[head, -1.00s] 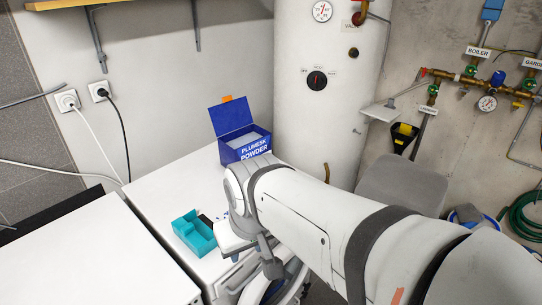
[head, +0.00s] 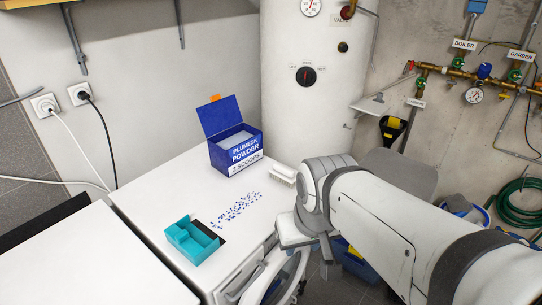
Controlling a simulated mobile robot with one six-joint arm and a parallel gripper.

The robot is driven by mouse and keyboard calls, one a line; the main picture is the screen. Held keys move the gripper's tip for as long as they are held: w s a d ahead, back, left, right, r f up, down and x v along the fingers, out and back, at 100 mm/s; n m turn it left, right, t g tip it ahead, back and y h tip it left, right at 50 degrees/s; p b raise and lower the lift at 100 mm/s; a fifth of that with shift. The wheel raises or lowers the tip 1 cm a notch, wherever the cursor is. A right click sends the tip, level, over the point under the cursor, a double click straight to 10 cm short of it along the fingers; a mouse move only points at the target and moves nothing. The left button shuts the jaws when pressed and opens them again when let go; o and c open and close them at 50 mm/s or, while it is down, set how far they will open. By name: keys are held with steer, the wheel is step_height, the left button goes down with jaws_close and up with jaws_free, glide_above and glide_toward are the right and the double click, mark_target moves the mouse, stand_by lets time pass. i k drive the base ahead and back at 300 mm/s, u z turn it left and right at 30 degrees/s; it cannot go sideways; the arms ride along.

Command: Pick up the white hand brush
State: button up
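The white hand brush (head: 283,174) lies on the white washing machine top (head: 190,195), near its right edge and to the right of the blue powder box. Its bristles show along its near side. My gripper (head: 298,240) is at the end of my arm, in front of and slightly right of the brush, apart from it in the picture. It hangs by the machine's front right corner. The wrist hides most of the fingers, so their opening cannot be made out.
An open blue powder box (head: 236,148) stands at the back of the machine. Blue specks (head: 237,207) are scattered on the top, beside a teal tray (head: 190,241). The round door (head: 287,272) stands open below. A boiler tank (head: 308,120) rises behind.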

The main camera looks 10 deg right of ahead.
mark_target(282, 174)
steer(key=k, duration=0.5)
steer(key=z, duration=1.4)
steer(key=i, duration=1.8)
steer(key=z, duration=0.05)
